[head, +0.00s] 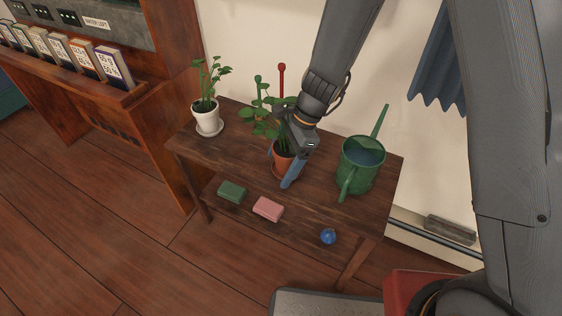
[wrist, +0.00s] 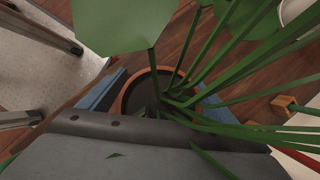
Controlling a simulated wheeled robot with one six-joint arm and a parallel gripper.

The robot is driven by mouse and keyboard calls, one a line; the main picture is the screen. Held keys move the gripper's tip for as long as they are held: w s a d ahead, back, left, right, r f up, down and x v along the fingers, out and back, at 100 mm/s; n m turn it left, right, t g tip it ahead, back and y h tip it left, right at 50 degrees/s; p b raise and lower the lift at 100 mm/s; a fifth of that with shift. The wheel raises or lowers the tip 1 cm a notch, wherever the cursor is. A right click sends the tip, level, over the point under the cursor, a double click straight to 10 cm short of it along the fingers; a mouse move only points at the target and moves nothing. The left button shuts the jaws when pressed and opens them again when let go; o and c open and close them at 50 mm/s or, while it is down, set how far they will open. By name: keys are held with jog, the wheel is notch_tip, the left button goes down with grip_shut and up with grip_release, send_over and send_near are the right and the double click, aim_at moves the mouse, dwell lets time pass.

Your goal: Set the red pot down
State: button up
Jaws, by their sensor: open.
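The red pot (head: 284,160) is a terracotta pot with a leafy green plant. It stands upright on the wooden table, between the white pot and the watering can, with a reddish rim or saucer showing at its foot. My gripper (head: 280,170) reaches down over it, with one blue finger on either side of the pot. The fingers are open; whether they touch the pot I cannot tell. In the wrist view the pot's rim (wrist: 123,100) and dark soil lie between the blue fingers. Leaves and stems hide part of the rim.
A white pot (head: 207,118) with a plant stands at the table's left. A green watering can (head: 360,165) is close on the right. Behind are more leaves and a red stake (head: 281,80). A green block (head: 231,191), pink block (head: 268,208) and blue ball (head: 328,236) lie on the lower shelf.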

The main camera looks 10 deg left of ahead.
jog(key=p+v, duration=0.2)
jog(key=v, duration=1)
jog(key=shift+a, duration=0.15)
jog(key=shift+d+r, duration=0.25)
jog(key=shift+r, duration=0.1)
jog(key=s+d+r+n+t+h, duration=0.1)
jog(key=s+d+r+n+h, duration=0.1)
jog(key=s+d+r+n, duration=0.3)
jog(key=s+d+r+n+t+h, duration=0.1)
jog(key=s+d+r+n, duration=0.5)
jog(key=d, duration=0.8)
jog(key=s+n, duration=0.2)
jog(key=s, duration=0.2)
jog(key=shift+s+d+h, duration=0.25)
jog(key=shift+d+h, duration=0.05)
jog(key=shift+h, duration=0.1)
jog(key=shift+r, duration=0.2)
notch_tip(320, 180, up, 6)
jog(key=s+d+p, duration=0.1)
jog(key=d+p, duration=0.1)
jog(key=p, duration=0.9)
jog(key=shift+d, duration=0.3)
